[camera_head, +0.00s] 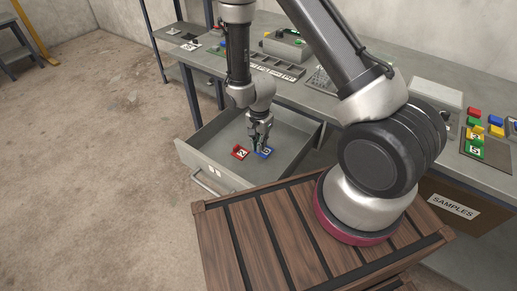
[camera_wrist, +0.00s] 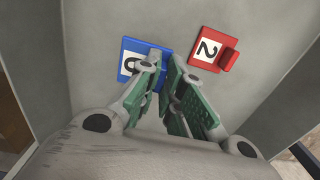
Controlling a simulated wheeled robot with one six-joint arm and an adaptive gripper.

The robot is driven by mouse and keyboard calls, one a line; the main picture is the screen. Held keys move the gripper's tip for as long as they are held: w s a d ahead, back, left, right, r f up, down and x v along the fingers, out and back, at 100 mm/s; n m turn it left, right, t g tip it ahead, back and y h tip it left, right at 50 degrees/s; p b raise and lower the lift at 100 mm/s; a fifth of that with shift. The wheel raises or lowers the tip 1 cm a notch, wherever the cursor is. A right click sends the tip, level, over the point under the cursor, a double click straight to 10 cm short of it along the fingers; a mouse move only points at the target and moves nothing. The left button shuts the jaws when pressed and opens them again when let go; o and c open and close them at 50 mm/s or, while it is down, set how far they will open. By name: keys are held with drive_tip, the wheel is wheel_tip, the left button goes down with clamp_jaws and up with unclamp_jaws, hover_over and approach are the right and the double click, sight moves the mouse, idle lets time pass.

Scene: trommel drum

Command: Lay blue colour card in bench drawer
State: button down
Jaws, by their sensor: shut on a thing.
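The bench drawer (camera_head: 213,178) is pulled open below the bench. My gripper (camera_head: 260,146) reaches down inside it. A blue colour card (camera_wrist: 136,47) with a white label is at my fingertips; my gripper (camera_wrist: 168,66) is shut on its raised part. The fingers hide part of the card and its label. The blue card also shows in the head view (camera_head: 265,152), at or just above the drawer floor; I cannot tell if it touches. A red colour card (camera_wrist: 207,47) marked 2 lies on the drawer floor to the right of the blue one in the wrist view.
The grey bench (camera_head: 292,95) stands over the drawer and holds a divided tray (camera_head: 277,69) and other items. A board with several coloured cards (camera_head: 483,150) is at the right. The drawer's front wall and handle (camera_head: 208,182) face the open floor.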

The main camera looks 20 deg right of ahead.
drive_tip(key=shift+f, duration=2)
drive_tip(key=c, duration=1.6)
unclamp_jaws()
drive_tip(key=shift+f, duration=0.1)
drive_tip(key=shift+o, duration=0.2)
